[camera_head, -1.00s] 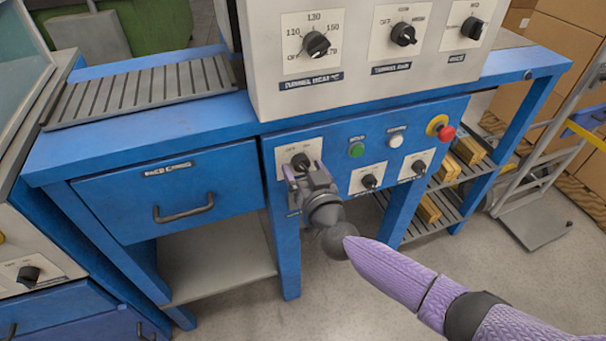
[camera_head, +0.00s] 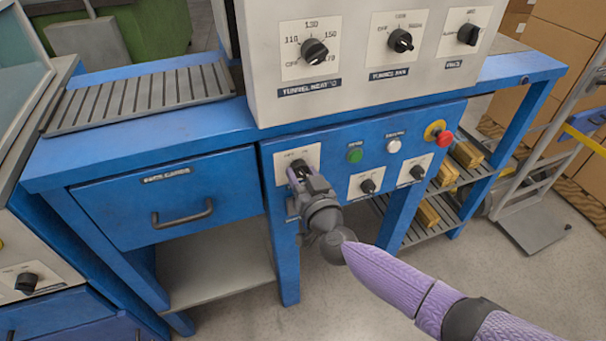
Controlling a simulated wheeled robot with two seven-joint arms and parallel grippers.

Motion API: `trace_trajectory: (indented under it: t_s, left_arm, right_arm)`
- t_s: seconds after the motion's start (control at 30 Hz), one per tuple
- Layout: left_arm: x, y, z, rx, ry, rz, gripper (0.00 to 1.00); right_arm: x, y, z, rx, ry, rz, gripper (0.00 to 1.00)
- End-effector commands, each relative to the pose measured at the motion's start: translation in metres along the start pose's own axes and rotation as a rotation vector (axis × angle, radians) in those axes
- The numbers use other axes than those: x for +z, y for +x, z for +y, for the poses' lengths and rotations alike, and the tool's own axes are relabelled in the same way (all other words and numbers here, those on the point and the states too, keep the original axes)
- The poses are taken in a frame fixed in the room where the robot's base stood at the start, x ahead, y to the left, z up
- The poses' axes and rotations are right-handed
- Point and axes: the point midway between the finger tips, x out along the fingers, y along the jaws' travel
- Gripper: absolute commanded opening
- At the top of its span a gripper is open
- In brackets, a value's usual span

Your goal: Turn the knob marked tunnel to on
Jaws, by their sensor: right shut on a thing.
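A black knob (camera_head: 299,164) sits on a white plate (camera_head: 284,159) at the left end of the blue front panel. My right gripper (camera_head: 298,172) is shut on this knob. The fingers and wrist cover most of the knob and the area below its plate, so its name label cannot be read. Small marks show along the plate's top edge; the left one looks like OFF. The knob's exact pointing direction is hard to tell. My left gripper is not in view.
A green button (camera_head: 355,155), a white button (camera_head: 394,146) and a red emergency button (camera_head: 444,138) are on the same panel. Two more knobs (camera_head: 368,186) (camera_head: 417,172) sit close to my right wrist. A drawer (camera_head: 165,200) is at left; the grey cabinet (camera_head: 365,75) above carries three knobs.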

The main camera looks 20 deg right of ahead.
Motion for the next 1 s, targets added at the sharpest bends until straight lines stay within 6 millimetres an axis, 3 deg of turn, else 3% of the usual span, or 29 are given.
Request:
trace_trajectory:
  t_s: [1.0]
  left_arm:
    - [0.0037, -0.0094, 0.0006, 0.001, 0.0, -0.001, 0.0]
  right_arm:
    - [0.0016, -0.0007, -0.0013, 0.002, 0.832, -0.004, 0.0]
